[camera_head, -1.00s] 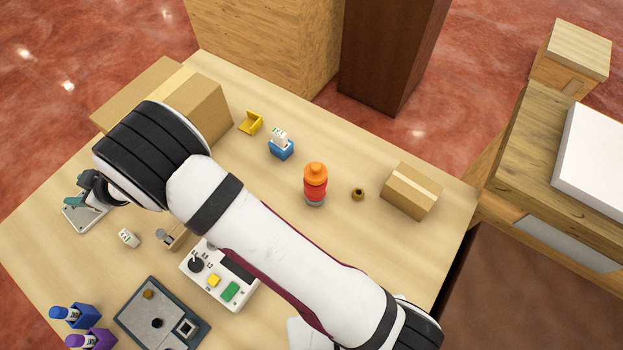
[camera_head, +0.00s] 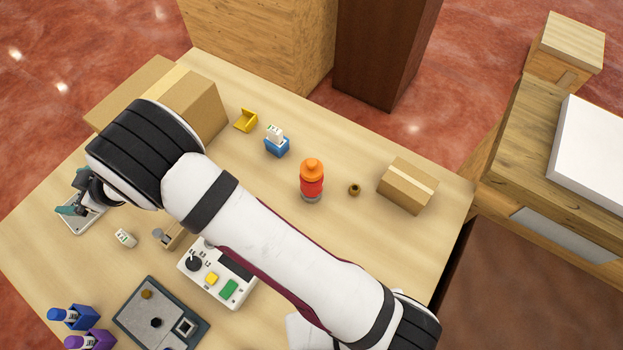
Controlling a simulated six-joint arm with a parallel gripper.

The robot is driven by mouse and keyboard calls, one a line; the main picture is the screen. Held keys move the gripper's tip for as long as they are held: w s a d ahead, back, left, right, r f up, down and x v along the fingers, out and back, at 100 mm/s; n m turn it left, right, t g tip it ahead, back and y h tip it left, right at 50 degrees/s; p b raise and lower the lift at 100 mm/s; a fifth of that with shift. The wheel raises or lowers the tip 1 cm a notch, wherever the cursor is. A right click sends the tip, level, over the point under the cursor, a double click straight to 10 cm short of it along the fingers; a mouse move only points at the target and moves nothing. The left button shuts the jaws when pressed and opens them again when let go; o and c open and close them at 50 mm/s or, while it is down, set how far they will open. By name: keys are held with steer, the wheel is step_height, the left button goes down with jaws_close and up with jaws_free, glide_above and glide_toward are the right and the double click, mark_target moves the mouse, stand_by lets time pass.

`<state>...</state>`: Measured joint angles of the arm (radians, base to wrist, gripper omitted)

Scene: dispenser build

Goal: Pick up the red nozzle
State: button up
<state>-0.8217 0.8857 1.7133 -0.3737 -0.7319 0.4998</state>
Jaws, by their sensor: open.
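My gripper (camera_head: 72,197), with teal fingertips, is at the far left of the table, over or close to a small light-grey plate (camera_head: 88,220). Its fingers are apart, and I see nothing held between them. My arm crosses the picture and covers part of the table. I cannot make out a separate red nozzle; it may be hidden behind my gripper or arm. A red cylinder with an orange stepped top (camera_head: 312,181) stands upright on a grey base, right of the middle, well away from my gripper.
A brass ring (camera_head: 354,190) and cardboard box (camera_head: 407,187) lie to the right. A blue holder (camera_head: 277,149) and yellow bracket (camera_head: 245,121) stand behind my arm. A button panel (camera_head: 216,277) and dark fixture plate (camera_head: 160,318) are in front. Larger boxes (camera_head: 192,104) stand at the back left.

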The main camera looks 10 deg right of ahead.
step_height(320, 180, up, 10)
steer(key=s+d+f+n+h, duration=0.3)
steer(key=d+h, duration=0.1)
steer(key=d, duration=0.2)
steer(key=s+d+f+n+t+h, duration=0.1)
steer(key=s+d+f+n+h, duration=0.1)
steer(key=s+d+f+h, duration=0.3)
steer(key=s+d+f+n+h, duration=0.1)
steer(key=d+n+h, duration=0.2)
steer(key=d, duration=0.5)
steer(key=s+d+r+n+t+h, duration=0.25)
steer(key=d+r+h, duration=0.25)
steer(key=d, duration=0.4)
steer(key=s+d+r+n+t+h, duration=0.25)
steer(key=d+r+h, duration=0.2)
steer(key=d, duration=0.45)
steer(key=g, duration=0.1)
glide_toward(305, 188)
steer(key=x, duration=1.2)
steer(key=shift+w+d+f, duration=0.15)
steer(key=shift+w+d, duration=0.05)
steer(key=shift+d, duration=0.1)
jaws_close()
